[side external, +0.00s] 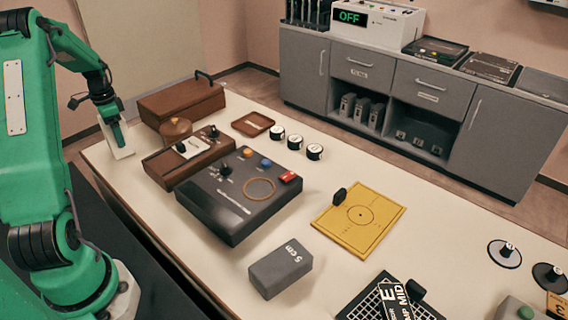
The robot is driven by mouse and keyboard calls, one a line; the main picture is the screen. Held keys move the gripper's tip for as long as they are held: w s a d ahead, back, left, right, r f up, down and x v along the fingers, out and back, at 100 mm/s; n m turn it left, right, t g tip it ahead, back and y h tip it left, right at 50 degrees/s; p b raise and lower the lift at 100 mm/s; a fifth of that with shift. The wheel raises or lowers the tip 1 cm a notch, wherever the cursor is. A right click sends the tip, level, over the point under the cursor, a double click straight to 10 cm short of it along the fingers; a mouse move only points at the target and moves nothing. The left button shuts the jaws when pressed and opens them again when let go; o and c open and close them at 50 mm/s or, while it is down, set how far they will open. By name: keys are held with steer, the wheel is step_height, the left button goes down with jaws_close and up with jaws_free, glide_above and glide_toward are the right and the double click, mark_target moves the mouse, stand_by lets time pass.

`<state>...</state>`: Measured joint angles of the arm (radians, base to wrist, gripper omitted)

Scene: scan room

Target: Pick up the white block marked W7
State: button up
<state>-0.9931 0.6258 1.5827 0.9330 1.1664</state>
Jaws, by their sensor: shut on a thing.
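My gripper (119,136) is at the far left of the table in the side external view, pointing down. It is shut on a white block (123,153), which shows around and below the fingers. No W7 mark can be read on it from here. The fingers hide part of the block. I cannot tell whether the block touches the table or is just above it.
A brown case (180,103) stands close to the right of my gripper. A brown device (187,159) and a dark control box (239,196) stand nearer the middle. A grey 5 cm block (280,270) and a yellow plate (345,233) lie further right. Bare table shows between them.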

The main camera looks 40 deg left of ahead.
step_height(320, 180, up, 4)
steer(key=shift+w+d+r, duration=0.1)
steer(key=shift+w, duration=0.05)
steer(key=w+d+r, duration=0.5)
steer(key=d+r, duration=0.1)
steer(key=d, duration=0.4)
steer(key=shift+d+r, duration=0.15)
steer(key=shift+r, duration=0.1)
stand_by(0.3)
